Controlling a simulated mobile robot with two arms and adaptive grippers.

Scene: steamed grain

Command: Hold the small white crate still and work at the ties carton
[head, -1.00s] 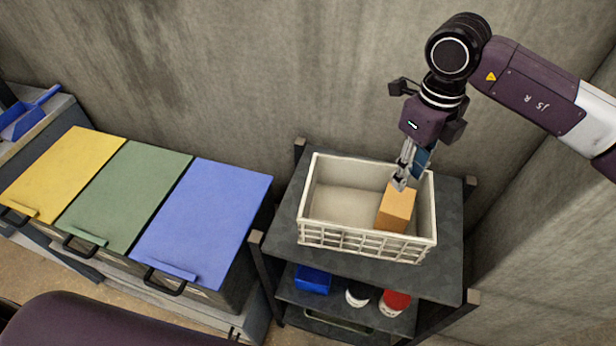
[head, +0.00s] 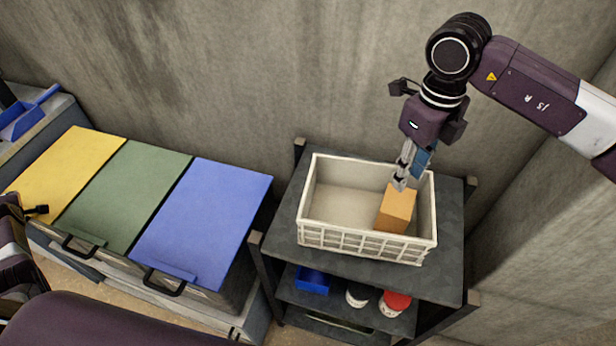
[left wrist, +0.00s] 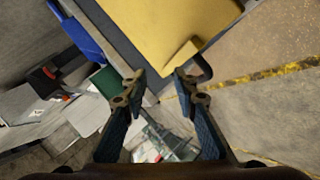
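The small white crate (head: 366,246) stands on the top shelf of a dark rack. An orange-tan carton (head: 396,208), which looks like the ties carton, stands inside at the crate's right end. My right gripper (head: 400,184) points down at the carton's top back edge. Its fingers look close together, but I cannot tell whether they touch or grip the carton. Part of my left arm shows at the left edge of the head view; its fingertips are hidden there. In the left wrist view my left gripper (left wrist: 160,88) is open and empty, near the yellow lid (left wrist: 165,30).
Bins with yellow (head: 68,172), green (head: 125,195) and blue (head: 205,215) lids stand left of the rack. A blue box (head: 312,280) and a red-topped container (head: 396,301) are on the lower shelf. A blue dustpan (head: 25,119) lies far left. The wall is close behind.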

